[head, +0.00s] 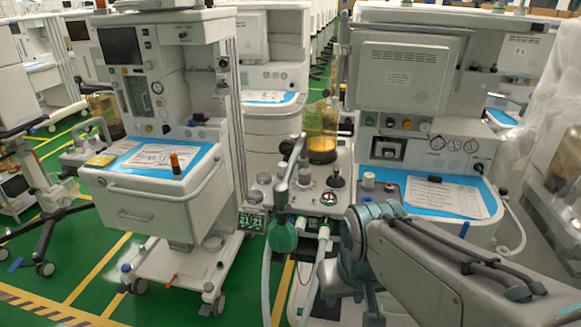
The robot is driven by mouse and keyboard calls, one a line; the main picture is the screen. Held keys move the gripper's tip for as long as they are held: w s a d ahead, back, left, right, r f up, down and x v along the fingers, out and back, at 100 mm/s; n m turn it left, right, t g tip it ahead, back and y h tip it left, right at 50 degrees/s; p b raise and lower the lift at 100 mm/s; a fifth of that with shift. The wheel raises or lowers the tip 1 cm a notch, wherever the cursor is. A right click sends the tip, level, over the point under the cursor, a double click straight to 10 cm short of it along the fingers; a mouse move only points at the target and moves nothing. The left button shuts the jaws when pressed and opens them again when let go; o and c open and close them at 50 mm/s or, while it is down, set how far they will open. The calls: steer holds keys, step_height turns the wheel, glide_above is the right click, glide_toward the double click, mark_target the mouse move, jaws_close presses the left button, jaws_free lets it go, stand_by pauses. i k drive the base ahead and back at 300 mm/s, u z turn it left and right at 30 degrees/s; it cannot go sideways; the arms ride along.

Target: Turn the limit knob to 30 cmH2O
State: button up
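The breathing-circuit block stands in the middle, between two anaesthesia carts. A dark-topped knob (336,178) on a pale base stands upright on its top, beside a small round gauge (327,198). It may be the limit knob, but its scale and setting are too small to read. My arm reaches in from the lower right. Its teal and grey end (358,225) is in front of the right cart, to the right of and below the knob, apart from it in the picture. I cannot make out the gripper's fingers.
A green-digit display (251,221) is to the left. The right cart's blue worktop (418,190) holds papers. Green floor is open at lower left.

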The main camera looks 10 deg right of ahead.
mark_target(304, 174)
steer(key=z, duration=0.05)
steer(key=i, duration=1.15)
steer(key=z, duration=0.5)
